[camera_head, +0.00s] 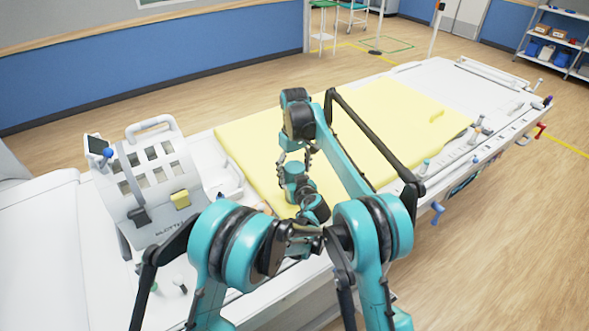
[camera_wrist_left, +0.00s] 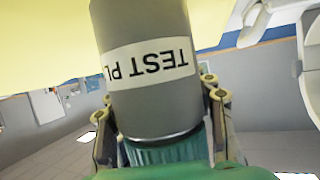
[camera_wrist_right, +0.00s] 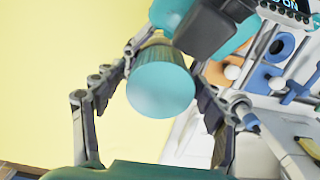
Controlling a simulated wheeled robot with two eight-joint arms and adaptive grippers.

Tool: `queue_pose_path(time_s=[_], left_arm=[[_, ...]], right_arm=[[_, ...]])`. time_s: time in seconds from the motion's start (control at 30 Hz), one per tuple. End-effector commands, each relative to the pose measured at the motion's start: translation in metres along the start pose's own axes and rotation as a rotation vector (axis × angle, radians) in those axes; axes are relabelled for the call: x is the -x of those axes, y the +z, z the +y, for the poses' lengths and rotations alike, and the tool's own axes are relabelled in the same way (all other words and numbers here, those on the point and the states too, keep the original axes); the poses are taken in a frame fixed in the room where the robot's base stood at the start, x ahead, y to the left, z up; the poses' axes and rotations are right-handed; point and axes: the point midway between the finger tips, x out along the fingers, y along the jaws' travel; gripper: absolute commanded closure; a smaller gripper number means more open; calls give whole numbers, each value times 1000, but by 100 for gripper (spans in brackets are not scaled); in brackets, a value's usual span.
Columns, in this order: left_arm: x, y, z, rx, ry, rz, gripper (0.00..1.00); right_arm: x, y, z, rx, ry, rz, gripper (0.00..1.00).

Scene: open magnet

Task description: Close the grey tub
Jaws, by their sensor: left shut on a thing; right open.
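The grey tub (camera_wrist_left: 150,95) fills the middle of the left wrist view, its "TEST PL" label upside down. My left gripper (camera_wrist_left: 158,95) is shut on it, a finger on each side. A ribbed teal lid (camera_wrist_left: 165,150) shows at the tub's lower end in that view. In the right wrist view the round flat face of the lid (camera_wrist_right: 162,90) points at the camera. My right gripper (camera_wrist_right: 165,60) is open with a finger on each side of it; I cannot tell whether they touch it. In the head view the right gripper (camera_head: 295,158) hangs over the yellow mat, and my arms mostly hide the tub.
The yellow mat (camera_head: 395,125) lies on a long white bed (camera_head: 440,80). A grey-white curved device (camera_head: 150,180) with slots stands at the left. Fittings line the bed's near edge, including a blue handle (camera_head: 437,212).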

Motion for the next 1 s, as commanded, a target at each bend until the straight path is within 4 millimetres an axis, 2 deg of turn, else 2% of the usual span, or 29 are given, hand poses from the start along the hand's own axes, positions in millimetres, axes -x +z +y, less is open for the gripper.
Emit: queue_pose_path(time_s=[0.03,0.2,0.23,0.33,0.47,0.7,0.93,0.97,1.0], left_arm=[[0,0,0,0,0,0,100],[0,0,0,0,0,0,100],[0,0,0,0,0,0,100],[0,0,0,0,0,0,100],[0,0,0,0,0,0,100],[0,0,0,0,0,0,100],[0,0,0,0,0,0,100],[0,0,0,0,0,0,100],[0,0,0,0,0,0,100]], right_arm=[[0,0,0,0,0,0,31],[0,0,0,0,0,0,76],[0,0,0,0,0,0,80],[0,0,0,0,0,0,80],[0,0,0,-44,0,0,80],[0,0,0,-279,0,0,80],[0,0,0,-284,0,0,80],[0,0,0,-284,0,0,43],[0,0,0,-284,0,0,32]])
